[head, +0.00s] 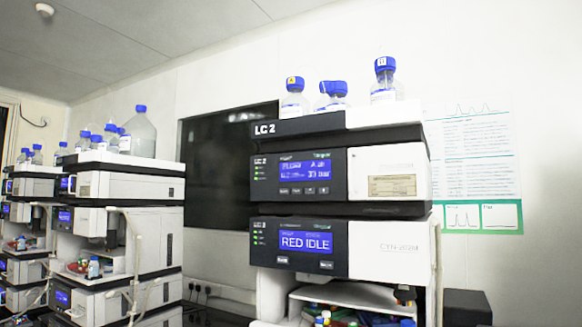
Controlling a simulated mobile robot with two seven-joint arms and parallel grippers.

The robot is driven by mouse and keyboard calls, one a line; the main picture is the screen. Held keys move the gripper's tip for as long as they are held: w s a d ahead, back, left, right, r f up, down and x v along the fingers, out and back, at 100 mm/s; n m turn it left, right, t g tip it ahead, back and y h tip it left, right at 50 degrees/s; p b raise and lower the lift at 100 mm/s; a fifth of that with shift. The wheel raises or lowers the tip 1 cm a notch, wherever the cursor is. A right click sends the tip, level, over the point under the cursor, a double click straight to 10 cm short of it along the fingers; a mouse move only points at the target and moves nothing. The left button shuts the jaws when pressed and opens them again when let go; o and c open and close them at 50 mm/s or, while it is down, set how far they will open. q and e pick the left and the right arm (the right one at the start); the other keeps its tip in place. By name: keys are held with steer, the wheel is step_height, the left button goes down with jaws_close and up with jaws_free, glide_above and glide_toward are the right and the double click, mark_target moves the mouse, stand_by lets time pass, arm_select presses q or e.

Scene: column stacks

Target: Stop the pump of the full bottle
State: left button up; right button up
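The stack marked LC 2 (290,128) stands right of centre in the head view. Its upper module has a lit blue display (304,170) with small text, seemingly a flow line and a bar value, and a row of small buttons (304,191) below. The module under it has a display (306,241) reading RED IDLE, with two buttons beneath. Blue-capped bottles stand on top: a left bottle (293,103) with a yellow cap tag, a middle group (335,97) and a right bottle (384,86). I cannot tell which bottle is full. Neither gripper is in view.
More instrument stacks stand at the left, the nearest (135,185) with a large blue-capped bottle (140,135) on top. A dark panel (222,150) hangs on the wall between. A poster (475,165) is at the right. A dark box (467,307) stands at lower right.

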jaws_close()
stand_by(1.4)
